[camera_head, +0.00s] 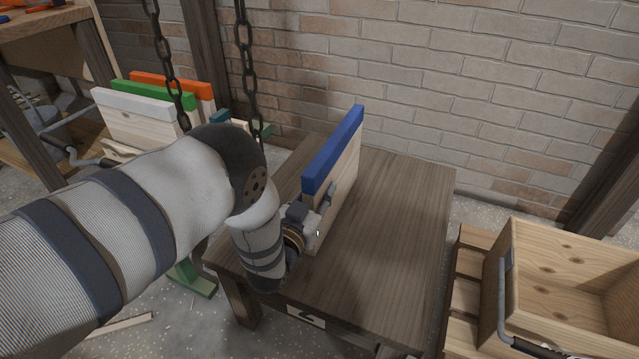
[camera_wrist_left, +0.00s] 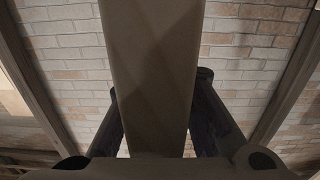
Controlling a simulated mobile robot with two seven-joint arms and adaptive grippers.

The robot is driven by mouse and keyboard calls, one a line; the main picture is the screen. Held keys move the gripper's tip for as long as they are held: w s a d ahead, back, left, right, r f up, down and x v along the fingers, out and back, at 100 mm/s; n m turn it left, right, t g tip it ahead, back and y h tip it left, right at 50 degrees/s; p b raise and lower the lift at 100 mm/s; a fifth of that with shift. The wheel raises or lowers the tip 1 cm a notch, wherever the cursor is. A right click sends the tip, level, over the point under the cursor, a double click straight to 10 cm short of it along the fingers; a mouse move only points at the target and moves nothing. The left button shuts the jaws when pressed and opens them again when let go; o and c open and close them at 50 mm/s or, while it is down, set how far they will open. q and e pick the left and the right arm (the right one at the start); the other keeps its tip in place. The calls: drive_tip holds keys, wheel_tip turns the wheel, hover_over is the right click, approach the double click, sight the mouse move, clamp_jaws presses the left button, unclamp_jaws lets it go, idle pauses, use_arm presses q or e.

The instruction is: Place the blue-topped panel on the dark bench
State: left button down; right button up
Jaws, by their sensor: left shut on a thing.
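The blue-topped panel (camera_head: 334,165) is a pale wooden board with a blue upper edge. It stands upright over the left part of the dark bench (camera_head: 400,215) in the head view. Its lower edge looks to be at the bench top, but I cannot tell whether it touches. My left gripper (camera_head: 318,212) is shut on the panel near its front end. In the left wrist view the panel (camera_wrist_left: 152,70) runs up the middle between the two dark fingers of my left gripper (camera_wrist_left: 158,128). My right gripper is not in view.
White, green and orange-topped panels (camera_head: 150,97) stand at the back left, behind hanging chains (camera_head: 247,60). A wooden crate (camera_head: 560,265) on slats stands to the right of the bench. A brick wall (camera_head: 450,70) is behind. The bench's right part is clear.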

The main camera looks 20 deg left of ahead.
use_arm(q)
drive_tip(key=shift+r, duration=0.2)
drive_tip(key=c, duration=1.4)
unclamp_jaws()
drive_tip(key=shift+f, duration=0.15)
